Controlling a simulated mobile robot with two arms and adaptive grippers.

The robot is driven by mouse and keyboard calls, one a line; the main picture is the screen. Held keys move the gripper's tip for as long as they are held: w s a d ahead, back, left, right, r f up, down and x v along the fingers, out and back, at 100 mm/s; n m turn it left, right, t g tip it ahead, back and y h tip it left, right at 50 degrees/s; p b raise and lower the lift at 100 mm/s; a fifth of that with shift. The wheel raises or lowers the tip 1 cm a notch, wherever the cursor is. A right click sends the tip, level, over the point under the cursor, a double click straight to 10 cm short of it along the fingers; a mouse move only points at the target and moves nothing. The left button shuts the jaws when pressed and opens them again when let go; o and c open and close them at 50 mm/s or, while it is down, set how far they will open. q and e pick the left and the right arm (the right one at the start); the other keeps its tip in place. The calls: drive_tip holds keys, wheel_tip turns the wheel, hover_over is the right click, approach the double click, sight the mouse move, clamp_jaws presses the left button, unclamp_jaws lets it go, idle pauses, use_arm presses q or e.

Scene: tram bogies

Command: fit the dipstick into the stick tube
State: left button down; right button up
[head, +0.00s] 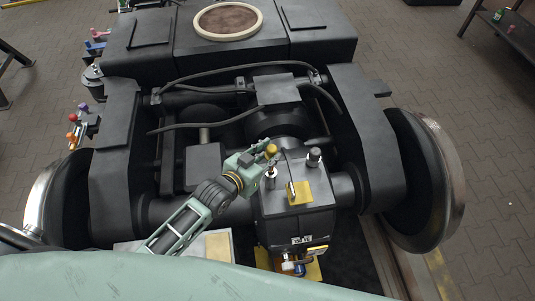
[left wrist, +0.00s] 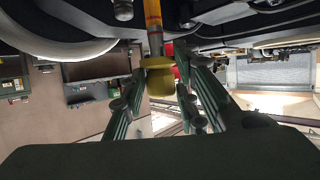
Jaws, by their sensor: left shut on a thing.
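The dipstick has a yellow knob (head: 271,149), held above the dark gearbox (head: 300,222) in the head view. In the left wrist view the dipstick's yellow grip (left wrist: 159,78) sits between the fingers, and its banded orange and yellow shaft (left wrist: 153,22) runs out of the top of the picture. My left gripper (head: 263,153) is shut on the knob. A short metal fitting (head: 271,171), perhaps the stick tube, stands on the gearbox just below the knob. Whether the dipstick's tip touches or enters it I cannot tell. My right gripper is out of view.
A dark-capped fitting (head: 314,156) stands to the right on the gearbox, near a yellow plate (head: 299,192) with a metal handle. Black hoses (head: 225,122) cross behind. Large wheels (head: 428,180) flank the bogie.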

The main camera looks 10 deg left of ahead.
sight(270, 171)
use_arm(q)
drive_tip(key=shift+f+b, duration=3.4)
drive_tip(key=shift+f, duration=1.6)
drive_tip(key=c, duration=1.3)
unclamp_jaws()
drive_tip(key=shift+s, duration=0.1)
drive_tip(key=v, duration=1.1)
drive_tip(key=shift+s+a+r, duration=0.15)
drive_tip(key=shift+s+a, duration=0.05)
drive_tip(key=shift+s, duration=0.1)
